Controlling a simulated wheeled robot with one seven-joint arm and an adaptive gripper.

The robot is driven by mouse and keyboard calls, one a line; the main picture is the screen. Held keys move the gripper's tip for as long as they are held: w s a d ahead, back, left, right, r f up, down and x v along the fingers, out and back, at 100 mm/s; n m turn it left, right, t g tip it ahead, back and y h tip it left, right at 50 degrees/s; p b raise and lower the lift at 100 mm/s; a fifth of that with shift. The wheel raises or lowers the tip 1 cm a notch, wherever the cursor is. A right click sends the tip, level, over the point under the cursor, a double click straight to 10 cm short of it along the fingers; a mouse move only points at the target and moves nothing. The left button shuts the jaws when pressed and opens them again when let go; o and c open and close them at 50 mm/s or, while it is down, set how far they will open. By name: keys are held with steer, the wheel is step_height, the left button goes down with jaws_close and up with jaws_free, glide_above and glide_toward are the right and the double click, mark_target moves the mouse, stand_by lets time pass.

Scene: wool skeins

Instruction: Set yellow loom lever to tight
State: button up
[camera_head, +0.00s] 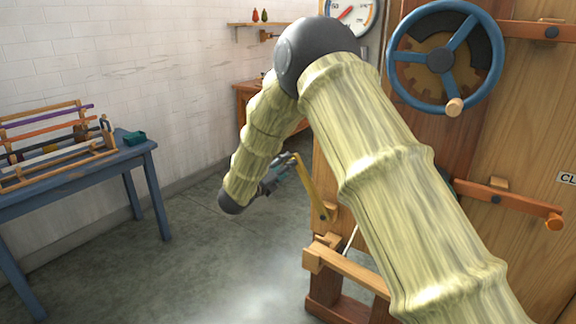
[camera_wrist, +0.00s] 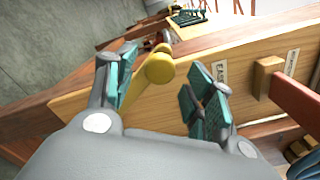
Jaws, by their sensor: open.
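The yellow lever (camera_head: 311,186) stands on the side of the wooden loom frame in the head view, leaning to the upper left from its pivot. In the wrist view its round yellow knob (camera_wrist: 160,68) shows between my two teal-padded fingers, with the arm of the lever running down and left behind them. My gripper (camera_head: 287,164) is open at the lever's upper end; it also shows in the wrist view (camera_wrist: 163,75). The fingers stand on either side of the knob with gaps visible. I cannot tell whether either finger touches it. My arm hides part of the loom.
A wooden board with small labels (camera_wrist: 220,70) lies beyond the fingers, with a wooden block (camera_wrist: 267,77) at right. A blue handwheel (camera_head: 487,80) and an orange-brown lever (camera_head: 510,203) are on the wooden panel. A blue table (camera_head: 148,148) stands left. The floor between is clear.

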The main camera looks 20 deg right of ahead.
steer(key=shift+x, duration=1.6)
steer(key=shift+c, duration=0.4)
jaws_close()
